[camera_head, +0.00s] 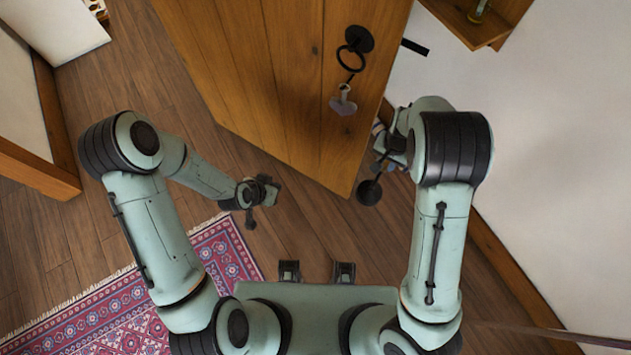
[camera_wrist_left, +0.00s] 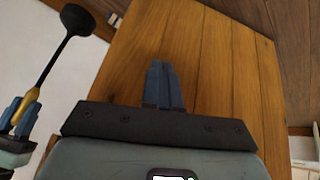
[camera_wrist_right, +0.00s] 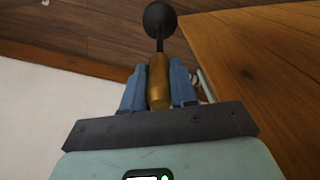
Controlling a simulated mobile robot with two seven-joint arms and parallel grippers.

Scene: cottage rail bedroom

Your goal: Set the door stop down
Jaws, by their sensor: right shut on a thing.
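The door stop is a black disc (camera_head: 369,192) on a thin dark rod with a brass-coloured handle (camera_wrist_right: 158,82). My right gripper (camera_head: 380,160) is shut on the handle, its blue fingers on both sides. The disc end points away from the gripper over the wood floor; I cannot tell if it touches the floor. The door stop also shows at the left of the left wrist view (camera_wrist_left: 62,52). My left gripper (camera_head: 268,191) is empty, its fingers (camera_wrist_left: 163,85) together, in front of the wooden door.
The wooden door (camera_head: 285,70) with a black ring handle (camera_head: 351,58) and a hanging grey tag (camera_head: 344,101) stands beside my right gripper. A white wall (camera_head: 540,170) is at the right. A patterned rug (camera_head: 130,310) lies at the lower left. Floorboards (camera_head: 310,225) between are bare.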

